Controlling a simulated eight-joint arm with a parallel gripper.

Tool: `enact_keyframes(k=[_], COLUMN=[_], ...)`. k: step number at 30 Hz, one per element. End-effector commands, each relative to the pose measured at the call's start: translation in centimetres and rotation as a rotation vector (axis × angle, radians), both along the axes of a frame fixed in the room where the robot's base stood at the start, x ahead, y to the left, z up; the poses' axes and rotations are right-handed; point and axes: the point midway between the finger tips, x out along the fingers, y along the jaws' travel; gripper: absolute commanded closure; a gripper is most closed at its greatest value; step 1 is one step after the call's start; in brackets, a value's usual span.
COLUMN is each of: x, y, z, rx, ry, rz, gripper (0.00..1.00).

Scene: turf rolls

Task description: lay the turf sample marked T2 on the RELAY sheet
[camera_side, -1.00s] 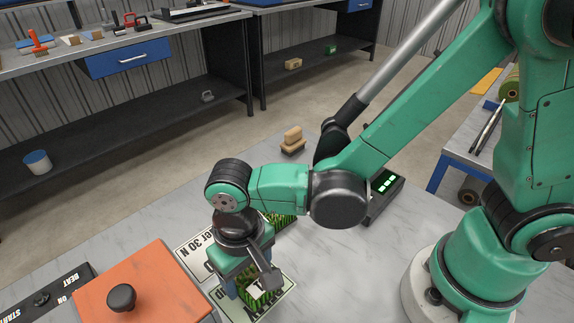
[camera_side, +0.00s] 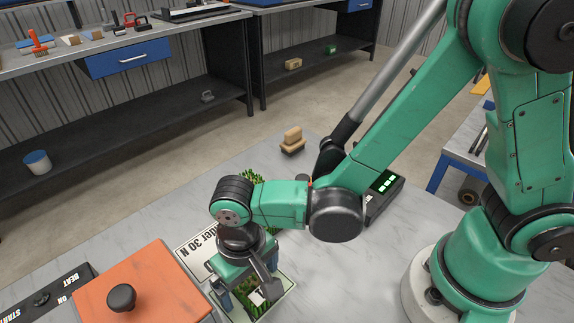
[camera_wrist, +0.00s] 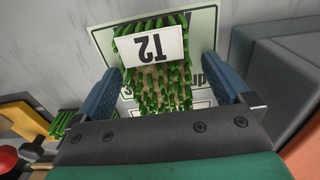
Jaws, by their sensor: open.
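The turf sample marked T2 (camera_wrist: 160,90) is a green grassy piece with a white label, seen between my fingers in the wrist view. It lies on a pale sheet with a dark border (camera_wrist: 206,28); the sheet's heading is mostly covered, so I cannot read it as RELAY. In the side view the turf (camera_side: 240,309) and sheet (camera_side: 287,284) show below my gripper, partly hidden by it. My gripper (camera_wrist: 162,75) is open around the turf, with a gap on both sides; it also shows in the side view (camera_side: 248,288).
Another sheet reading "under 30 N" (camera_side: 190,250) lies behind, with more turf (camera_side: 252,176) partly hidden by my arm. A dark device with green lights (camera_side: 383,187) and a wooden block (camera_side: 292,138) stand farther back.

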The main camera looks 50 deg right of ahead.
Motion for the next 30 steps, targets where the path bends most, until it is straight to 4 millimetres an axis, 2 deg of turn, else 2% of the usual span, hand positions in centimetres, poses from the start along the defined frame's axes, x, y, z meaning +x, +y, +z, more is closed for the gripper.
enact_keyframes(k=[4,8,21,30], x=[0.0,0.0,0.0,0.2], y=[0.0,0.0,0.0,-0.4], z=[0.7,2.3,9.9,12.3], rx=[0.000,0.000,0.000,0.007], ry=[0.000,0.000,0.000,-0.009], rz=[0.000,0.000,0.000,-0.002], gripper=[0.03,0.03,0.03,0.03])
